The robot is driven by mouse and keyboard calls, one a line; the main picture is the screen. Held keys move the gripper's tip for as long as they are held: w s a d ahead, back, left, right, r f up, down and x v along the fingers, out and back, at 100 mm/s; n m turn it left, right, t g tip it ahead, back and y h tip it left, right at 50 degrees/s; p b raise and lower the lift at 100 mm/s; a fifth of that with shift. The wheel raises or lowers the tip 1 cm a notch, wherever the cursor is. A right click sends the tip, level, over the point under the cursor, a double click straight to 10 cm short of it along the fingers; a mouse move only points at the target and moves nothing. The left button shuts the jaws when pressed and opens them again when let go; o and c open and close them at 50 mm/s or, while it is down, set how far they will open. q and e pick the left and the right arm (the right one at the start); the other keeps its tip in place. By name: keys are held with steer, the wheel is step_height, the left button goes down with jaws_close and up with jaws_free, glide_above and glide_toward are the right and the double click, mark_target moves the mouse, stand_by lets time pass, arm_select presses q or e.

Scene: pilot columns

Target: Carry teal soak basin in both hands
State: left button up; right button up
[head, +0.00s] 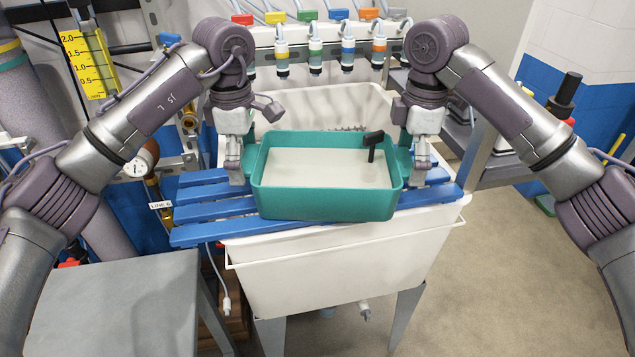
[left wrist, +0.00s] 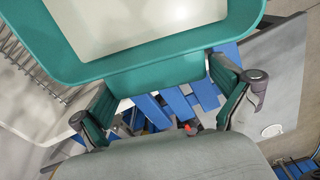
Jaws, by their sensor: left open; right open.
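The teal soak basin (head: 322,207) sits level on blue slats laid across a white sink. It holds a pale, flat whitish fill, and a black T-shaped handle (head: 371,144) stands up near its right side. My left gripper (head: 238,168) is at the basin's left end, and my right gripper (head: 418,165) is at its right end. In the left wrist view, the fingers of my left gripper (left wrist: 168,97) are spread, with the basin's teal end tab (left wrist: 156,80) between and just beyond them. Both grippers are open; whether any finger touches the basin I cannot tell.
The blue slats (head: 215,207) rest on the white sink (head: 340,262). A row of colored valves (head: 315,58) hangs behind it. A grey table (head: 118,305) stands at the front left. A grey shelf (head: 540,165) is at the right, and floor is clear at front right.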

steer(key=shift+r, duration=0.1)
arm_select(q)
step_height(320, 180, up, 12)
arm_select(e)
step_height(320, 180, up, 12)
stand_by(0.6)
arm_select(q)
step_height(320, 180, up, 8)
steer(key=p, duration=0.8)
steer(key=shift+p, duration=0.3)
arm_select(e)
step_height(320, 180, up, 8)
steer(key=shift+r, duration=0.2)
